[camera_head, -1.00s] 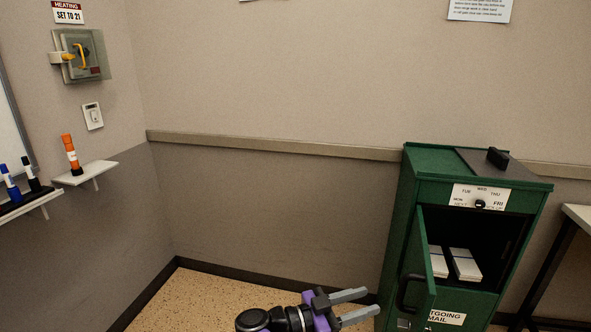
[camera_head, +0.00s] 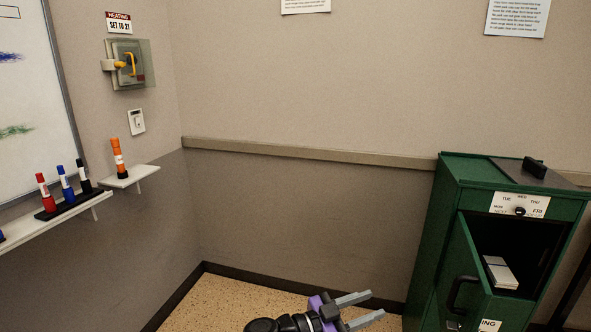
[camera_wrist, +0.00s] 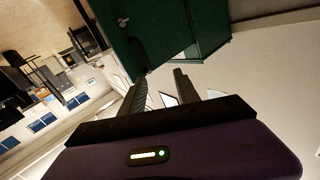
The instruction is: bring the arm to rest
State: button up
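My gripper (camera_head: 358,311) shows at the bottom of the head view, low over the speckled floor, in front of the back wall and left of the green mail cabinet (camera_head: 436,235). Its two grey fingers stand apart with nothing between them. In the wrist view the two fingers (camera_wrist: 160,88) are also apart and empty. The green cabinet (camera_wrist: 170,30) lies beyond them there. Most of my arm is out of the frame.
The cabinet door (camera_head: 467,270) hangs open, with white envelopes (camera_head: 499,272) inside. Left are a shelf of markers (camera_head: 67,190), an orange marker (camera_head: 118,158) on a small shelf (camera_head: 130,177), and a wall switch (camera_head: 128,64). The floor (camera_head: 232,300) by the corner is clear.

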jog(key=w+d+r+t, duration=0.4)
jog(key=d+r+t, duration=0.1)
jog(key=r+t, duration=0.4)
jog(key=s+d+n+t+y+p, duration=0.1)
jog(key=s+d+n+t+y, duration=0.1)
jog(key=s+n+t+y, duration=0.35)
jog(key=s+a+f+n+g+y+p, duration=0.1)
jog(key=s+n+g+y, duration=0.1)
jog(key=s, duration=1.3)
jog(key=s+a+n+g+y+p, duration=0.1)
jog(key=s+n+y, duration=0.3)
jog(key=s, duration=1.2)
jog(key=s+a+f+n+g+y+p, duration=0.1)
jog(key=s+n+g+y, duration=0.2)
jog(key=s, duration=1.3)
jog(key=shift+s+f+n+y+p, duration=0.3)
jog(key=shift+n+y, duration=0.25)
jog(key=shift+y, duration=0.6)
